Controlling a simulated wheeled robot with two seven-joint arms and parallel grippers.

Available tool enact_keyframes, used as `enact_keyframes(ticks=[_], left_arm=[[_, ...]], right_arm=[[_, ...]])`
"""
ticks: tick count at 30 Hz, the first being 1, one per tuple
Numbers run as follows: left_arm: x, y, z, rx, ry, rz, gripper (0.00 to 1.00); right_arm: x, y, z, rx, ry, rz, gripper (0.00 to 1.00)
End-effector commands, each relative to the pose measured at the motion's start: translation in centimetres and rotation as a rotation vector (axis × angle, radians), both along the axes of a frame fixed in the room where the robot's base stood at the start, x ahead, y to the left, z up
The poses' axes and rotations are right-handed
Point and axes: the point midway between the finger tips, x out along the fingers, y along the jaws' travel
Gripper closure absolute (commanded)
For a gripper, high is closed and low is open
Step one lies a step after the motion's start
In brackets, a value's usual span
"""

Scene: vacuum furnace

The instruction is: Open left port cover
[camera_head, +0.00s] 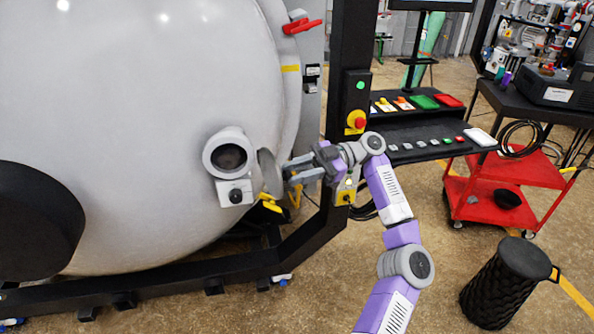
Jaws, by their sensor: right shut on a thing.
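The port (229,155) is a round grey ring with a dark glass window on the front of the large grey furnace door (130,110). The port cover (268,172) is a thin grey disc standing out from the port's right side, seen nearly edge-on, so the dark window shows uncovered. My right gripper (290,172) comes in from the right and is shut at the cover's right edge; its exact hold on the cover is small and partly hidden. My left gripper is not in view.
A black frame post (350,110) with a red stop button stands just behind my right gripper. A red handle (302,26) sits higher on the furnace.

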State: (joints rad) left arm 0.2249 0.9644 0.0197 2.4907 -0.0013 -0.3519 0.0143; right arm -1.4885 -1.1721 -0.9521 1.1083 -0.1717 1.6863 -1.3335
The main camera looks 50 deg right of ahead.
Motion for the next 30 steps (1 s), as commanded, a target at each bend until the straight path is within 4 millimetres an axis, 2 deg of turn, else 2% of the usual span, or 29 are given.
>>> enact_keyframes(ticks=[2, 3, 8, 20, 30], left_arm=[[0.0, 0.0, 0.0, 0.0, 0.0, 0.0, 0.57], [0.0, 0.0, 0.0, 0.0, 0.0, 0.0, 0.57], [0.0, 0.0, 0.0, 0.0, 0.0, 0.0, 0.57], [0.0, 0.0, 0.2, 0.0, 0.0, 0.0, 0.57], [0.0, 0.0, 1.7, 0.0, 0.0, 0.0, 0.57]], right_arm=[[0.0, 0.0, 0.4, 0.006, -0.007, -0.004, 1.0], [0.0, 0.0, 0.4, 0.006, -0.007, -0.004, 0.68], [0.0, 0.0, 0.3, 0.004, -0.005, -0.002, 0.44], [-0.2, -0.5, 0.2, 0.002, -0.002, -0.003, 0.44], [-2.1, -4.5, 0.4, 0.004, -0.002, -0.005, 0.44]])
